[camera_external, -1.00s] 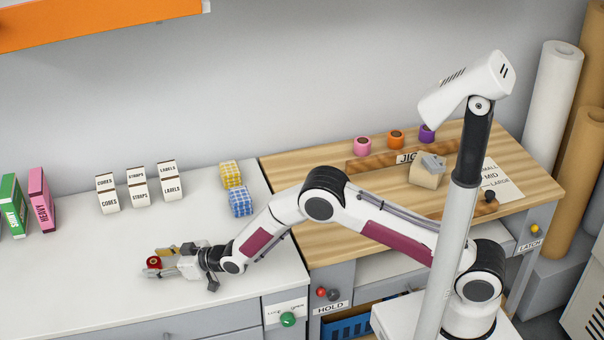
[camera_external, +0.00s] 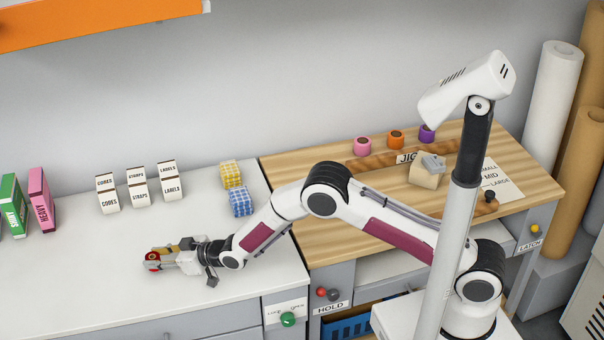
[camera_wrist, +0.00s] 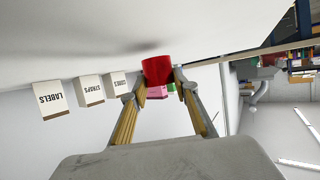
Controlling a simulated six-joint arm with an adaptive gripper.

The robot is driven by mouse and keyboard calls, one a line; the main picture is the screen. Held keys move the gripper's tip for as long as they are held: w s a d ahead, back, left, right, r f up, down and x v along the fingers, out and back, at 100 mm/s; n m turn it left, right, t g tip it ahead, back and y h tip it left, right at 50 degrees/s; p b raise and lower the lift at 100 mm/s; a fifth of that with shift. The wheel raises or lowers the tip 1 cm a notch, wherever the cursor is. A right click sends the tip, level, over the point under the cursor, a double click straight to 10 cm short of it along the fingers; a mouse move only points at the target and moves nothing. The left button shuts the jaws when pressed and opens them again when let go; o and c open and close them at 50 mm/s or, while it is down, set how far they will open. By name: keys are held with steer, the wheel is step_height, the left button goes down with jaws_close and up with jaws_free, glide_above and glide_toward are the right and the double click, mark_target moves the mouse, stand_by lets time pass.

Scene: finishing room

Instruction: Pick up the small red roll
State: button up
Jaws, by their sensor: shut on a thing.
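The small red roll (camera_external: 152,256) is at the front left of the white counter, between the fingertips of my gripper (camera_external: 158,257). In the wrist view the red roll (camera_wrist: 157,69) sits at the ends of both fingers, and my gripper (camera_wrist: 157,84) is shut on it. The fingers cover part of the roll in the external view. I cannot tell whether the roll is touching the counter or just above it.
Several white boxes (camera_external: 140,194), a green box (camera_external: 13,206) and a pink box (camera_external: 41,200) stand behind on the counter. Yellow (camera_external: 231,174) and blue (camera_external: 241,202) checked blocks are near the wooden bench (camera_external: 400,205). Pink, orange and purple rolls (camera_external: 396,140) stand on the bench.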

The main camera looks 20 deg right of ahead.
mark_target(157, 258)
step_height(157, 258, up, 8)
steer(key=shift+r, duration=0.1)
stand_by(0.4)
stand_by(0.4)
